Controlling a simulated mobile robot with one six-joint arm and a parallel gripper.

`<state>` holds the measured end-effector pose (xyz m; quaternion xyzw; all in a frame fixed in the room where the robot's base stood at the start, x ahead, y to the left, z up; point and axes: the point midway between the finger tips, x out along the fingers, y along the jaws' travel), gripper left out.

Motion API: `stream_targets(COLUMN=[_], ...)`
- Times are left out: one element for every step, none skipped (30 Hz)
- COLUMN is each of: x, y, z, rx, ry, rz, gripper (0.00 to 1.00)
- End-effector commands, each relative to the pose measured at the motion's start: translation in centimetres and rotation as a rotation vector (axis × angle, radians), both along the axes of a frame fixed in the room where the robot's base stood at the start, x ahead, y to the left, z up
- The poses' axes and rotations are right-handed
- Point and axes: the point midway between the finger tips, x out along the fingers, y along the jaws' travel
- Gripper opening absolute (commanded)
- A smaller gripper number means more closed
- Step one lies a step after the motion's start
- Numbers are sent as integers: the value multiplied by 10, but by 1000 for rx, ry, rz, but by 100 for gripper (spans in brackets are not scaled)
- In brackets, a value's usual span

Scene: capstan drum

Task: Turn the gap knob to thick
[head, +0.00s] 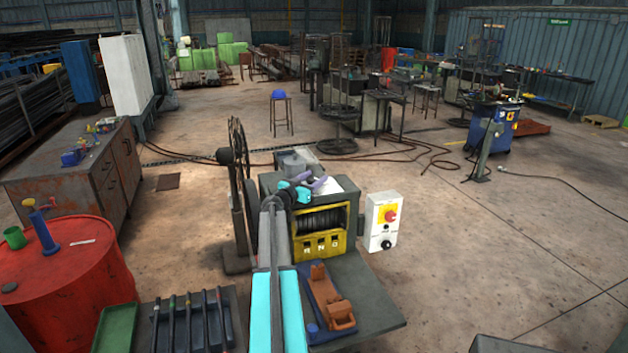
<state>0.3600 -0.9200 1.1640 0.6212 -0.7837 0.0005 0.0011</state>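A dark machine with a yellow front frame (322,244) stands in the middle of the head view. A ribbed dark drum (322,219) shows in its opening, with small pale marks below. A white control box (383,240) at its right carries a red knob (390,215) on a yellow plate and a black knob (387,244) lower down. I cannot tell which knob sets the gap; no label is legible. My arm reaches forward to the machine's top. My gripper (321,185), with purple parts, is above the machine top, left of and apart from the box. Its opening is too small to tell.
A bench (375,318) below the machine holds a blue tray with an orange-brown tool (332,300). A spoked wheel (240,165) stands left of the machine. A red barrel (65,285) and a tray of rods (190,320) are at lower left. Floor right of the box is clear.

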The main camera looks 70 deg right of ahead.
Motion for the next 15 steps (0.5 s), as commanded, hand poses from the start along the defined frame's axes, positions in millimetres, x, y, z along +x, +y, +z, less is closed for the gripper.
stream_targets(x=[0,0,0,0,0,0,0,0,0,-1,-1,0,0,0,0], y=[0,0,0,0,0,0,0,0,0,0,1,1,2,3,4], z=[0,0,0,-1,-1,-1,-1,-1,-1,-2,-2,-2,-2,-2,-2], rx=[0,1,1,1,1,1,1,2,2,2,2,2,2,2,2], ry=[0,0,0,0,0,0,-1,-1,-1,-1,-1,-1,-1,-1,-1], rz=[0,0,0,0,-1,-1,-1,-1,-1,-1,-1,-1,-1,-1,-1], gripper=[61,63,63,63,63,63,63,63,63,63,63,63,63,63,63])
